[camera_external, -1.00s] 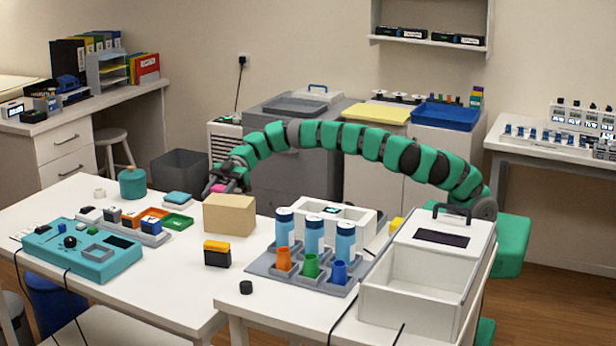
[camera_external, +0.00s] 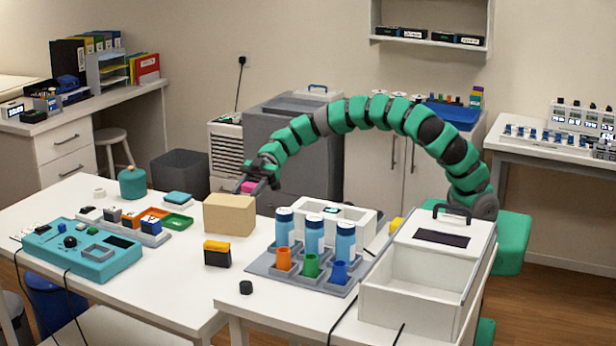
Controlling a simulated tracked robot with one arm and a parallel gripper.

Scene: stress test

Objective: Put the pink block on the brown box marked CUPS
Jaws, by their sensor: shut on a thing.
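The pink block (camera_external: 249,187) is held in my gripper (camera_external: 253,182), which is shut on it. In the picture the block shows just above the right part of the top edge of a brown box (camera_external: 229,217). A gap between block and box cannot be judged for certain. The box stands on the white table, and I see no readable CUPS marking on its visible sides. The gripper's fingers partly hide the block.
A yellow and black box (camera_external: 217,253) stands in front of the brown box. A teal pot (camera_external: 132,183) and a teal device (camera_external: 84,250) are to the left. A white bin (camera_external: 412,300) stands front right.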

